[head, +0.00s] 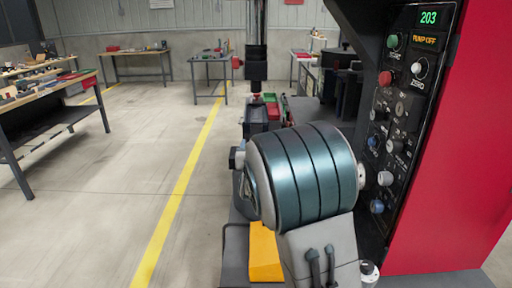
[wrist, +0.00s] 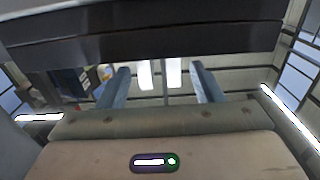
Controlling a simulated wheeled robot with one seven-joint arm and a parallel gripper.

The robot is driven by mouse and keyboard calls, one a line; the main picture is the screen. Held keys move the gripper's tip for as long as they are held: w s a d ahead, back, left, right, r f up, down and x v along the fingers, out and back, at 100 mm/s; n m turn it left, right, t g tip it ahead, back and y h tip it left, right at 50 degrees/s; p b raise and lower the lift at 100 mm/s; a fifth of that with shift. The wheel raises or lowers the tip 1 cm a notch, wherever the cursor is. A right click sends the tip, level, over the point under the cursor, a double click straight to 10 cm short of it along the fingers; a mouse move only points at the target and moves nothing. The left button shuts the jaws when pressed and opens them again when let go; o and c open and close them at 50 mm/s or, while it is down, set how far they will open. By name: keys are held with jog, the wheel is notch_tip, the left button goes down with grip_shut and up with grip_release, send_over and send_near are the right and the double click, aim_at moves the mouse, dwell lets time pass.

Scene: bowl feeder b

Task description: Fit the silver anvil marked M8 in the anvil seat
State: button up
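I cannot make out the silver anvil marked M8 or the anvil seat in either view. My gripper (wrist: 162,84) shows in the wrist view as two blue-grey fingers standing well apart. Nothing shows held between them; only the bright ceiling lights and roof beams appear behind the gap. The gripper cannot be made out in the head view. A large banded body in the lower middle of the head view hides much of what lies behind it.
A control panel (head: 400,110) with knobs and a green "203" display stands at right, beside a red panel (head: 460,160). Small red and green bins (head: 272,108) lie beyond the middle. A workbench (head: 45,95) stands at left. The floor (head: 120,170) between is clear, with a yellow line.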

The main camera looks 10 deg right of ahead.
jog(key=shift+s, duration=0.1)
jog(key=s+a+b, duration=0.1)
jog(key=s+a, duration=0.1)
jog(key=s, duration=1.1)
jog(key=shift+s+a+b, duration=0.2)
jog(key=shift+a+b, duration=0.15)
jog(key=s+d+f+n+g+y+p, duration=0.1)
jog(key=s+f+g, duration=0.2)
jog(key=s+g, duration=0.4)
jog(key=s+d+f+n+g+y+p, duration=0.1)
jog(key=s+f+g, duration=0.3)
jog(key=s, duration=1.4)
jog(key=g+y+p, duration=0.1)
jog(key=g, duration=0.2)
jog(key=shift+d+f+y, duration=0.15)
jog(key=shift+d+y, duration=0.15)
jog(key=shift+d, duration=0.1)
